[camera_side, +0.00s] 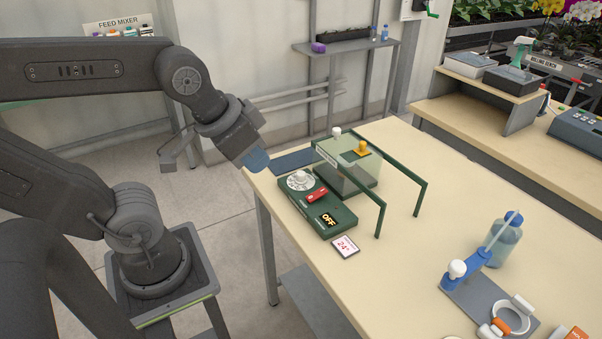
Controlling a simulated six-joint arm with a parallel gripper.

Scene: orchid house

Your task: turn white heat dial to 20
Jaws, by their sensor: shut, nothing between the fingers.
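The white heat dial (300,181) is on the top of a green control box (325,222) at the near left corner of the table. The dial's setting is too small to read. A red switch (317,195) sits beside the dial, and a dark display (328,220) on the box reads OFF in yellow. My gripper (257,160) is shut and empty. It hangs in the air up and left of the dial, near the table's corner, apart from the dial.
A clear-sided case (348,166) with a yellow knob (361,147) stands behind the box, with green rails (410,178) beside it. A small card (345,246) reading about 24 lies in front.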

